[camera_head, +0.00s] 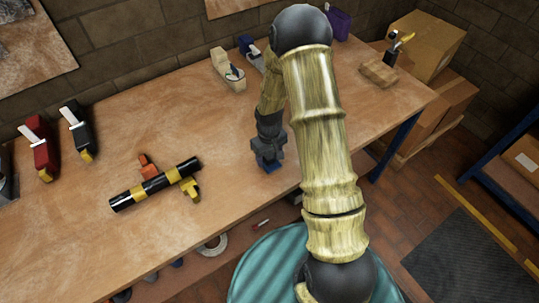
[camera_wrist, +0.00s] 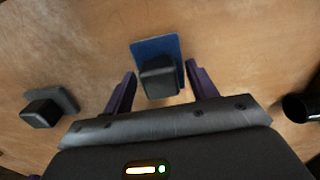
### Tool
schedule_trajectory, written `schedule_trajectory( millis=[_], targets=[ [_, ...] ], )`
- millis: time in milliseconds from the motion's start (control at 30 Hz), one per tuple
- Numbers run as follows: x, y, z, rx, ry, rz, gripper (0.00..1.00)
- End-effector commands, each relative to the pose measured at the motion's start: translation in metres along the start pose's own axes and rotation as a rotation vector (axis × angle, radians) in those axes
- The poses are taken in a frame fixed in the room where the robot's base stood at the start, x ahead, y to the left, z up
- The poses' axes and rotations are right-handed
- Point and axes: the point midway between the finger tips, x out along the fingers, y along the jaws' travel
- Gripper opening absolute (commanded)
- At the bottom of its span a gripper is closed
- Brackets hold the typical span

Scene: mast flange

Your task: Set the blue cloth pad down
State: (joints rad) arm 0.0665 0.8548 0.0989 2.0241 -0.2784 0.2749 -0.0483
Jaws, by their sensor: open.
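The blue cloth pad (camera_wrist: 148,47) lies flat on the wooden bench in the wrist view, with a black block-shaped grip on top. My gripper (camera_wrist: 160,74) is open, its two dark purple fingers on either side of the black grip with gaps showing. I cannot tell how far the fingertips are above the bench. In the head view my gripper (camera_head: 268,158) points down near the bench's front edge, and a small bit of blue shows under it. My arm hides part of the bench behind.
A grey pad with a black block (camera_wrist: 42,112) lies left in the wrist view; a dark round end (camera_wrist: 296,107) is at right. In the head view a black-and-yellow tube (camera_head: 155,185) rests left of my gripper, with red (camera_head: 40,150) and black (camera_head: 77,132) tools beyond.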

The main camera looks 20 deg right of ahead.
Motion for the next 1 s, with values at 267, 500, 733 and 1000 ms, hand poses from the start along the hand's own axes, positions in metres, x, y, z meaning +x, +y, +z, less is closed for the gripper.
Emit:
schedule_trajectory(
  millis=[267,500,733,1000],
  targets=[
    [-0.033,0.001,-0.001,0.001,0.005,0.001,0.58],
    [-0.075,0.001,-0.001,0.002,0.006,0.001,0.58],
    [-0.111,0.001,-0.001,0.002,0.003,0.001,0.58],
    [-0.121,0.000,0.000,0.000,0.000,0.000,0.58]
  ],
)
